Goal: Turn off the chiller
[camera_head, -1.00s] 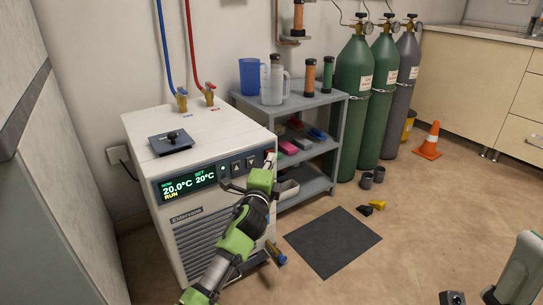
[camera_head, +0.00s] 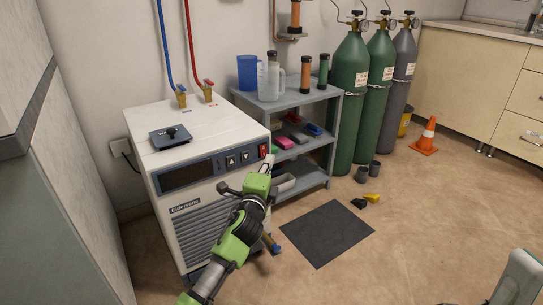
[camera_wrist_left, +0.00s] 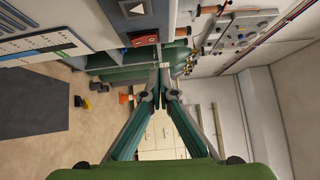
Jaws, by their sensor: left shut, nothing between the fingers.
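The chiller (camera_head: 205,131) is a white box with a dark front panel at the left of the head view. Its display (camera_head: 187,175) is dark and blank. The red power switch (camera_head: 263,151) sits at the panel's right end, and it also shows in the left wrist view (camera_wrist_left: 145,39). My left gripper (camera_head: 270,160) is just below the switch in the head view. In the left wrist view its fingers (camera_wrist_left: 160,70) are closed together with nothing between them, and they appear apart from the switch. My right gripper does not show.
A grey shelf (camera_head: 290,101) with jugs and bottles stands right of the chiller. Green gas cylinders (camera_head: 350,100) stand behind it. A dark mat (camera_head: 327,233) lies on the floor, and an orange cone (camera_head: 427,137) stands further back. Blue and red hoses rise from the chiller's top.

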